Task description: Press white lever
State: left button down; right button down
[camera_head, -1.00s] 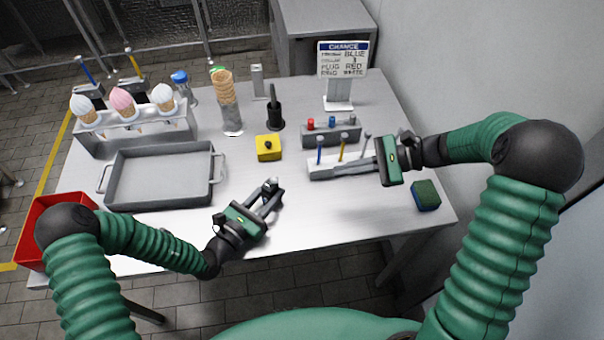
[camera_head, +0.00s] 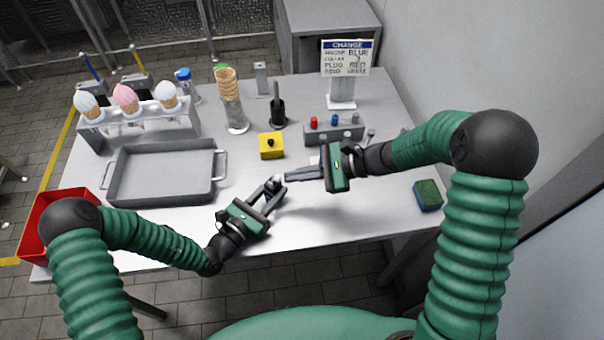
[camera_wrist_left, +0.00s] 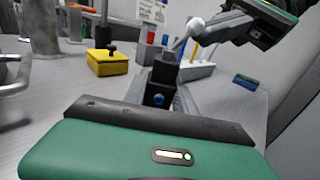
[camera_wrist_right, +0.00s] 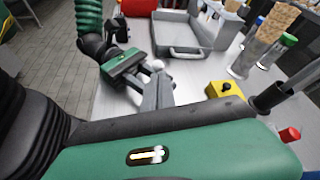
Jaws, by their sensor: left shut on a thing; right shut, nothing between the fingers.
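My left gripper (camera_head: 270,192) is low over the front middle of the table and shut on a small white ball-ended piece (camera_head: 278,179). In the left wrist view the piece's white ball (camera_wrist_left: 195,25) stands up at the fingertips; I cannot tell whether it is the white lever. My right gripper (camera_head: 290,177) is shut and empty, its fingertips close beside the ball; contact is unclear. It shows at the ball in the right wrist view (camera_wrist_right: 158,95). A white rack (camera_wrist_left: 198,71) with blue, yellow and pale pegs is largely hidden by my right gripper in the head view.
Behind are a yellow block (camera_head: 271,146), a grey block with coloured plugs (camera_head: 334,131) and a sign (camera_head: 346,58). A grey tray (camera_head: 165,172) and cone stand (camera_head: 145,130) are left, a red bin (camera_head: 42,225) farther left. A green-blue sponge (camera_head: 428,195) lies right.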

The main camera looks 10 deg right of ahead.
jog(key=shift+w+a+r+g+h, duration=0.15)
jog(key=shift+r+g+h, duration=0.15)
jog(key=shift+h, duration=0.2)
dwell(0.4)
jog(key=w+a+m+g+h, duration=0.1)
jog(key=w+a+r+g+h, duration=0.1)
jog(key=h, duration=0.1)
jog(key=w+a+r+m+g+h, duration=0.1)
jog(key=g+h, duration=0.1)
jog(key=shift+w+a+r+m, duration=0.1)
jog(key=shift+w+a+m, duration=0.2)
jog(key=shift+w+a, duration=0.1)
dwell(0.4)
jog(key=shift+r, duration=0.15)
jog(key=shift+r, duration=0.65)
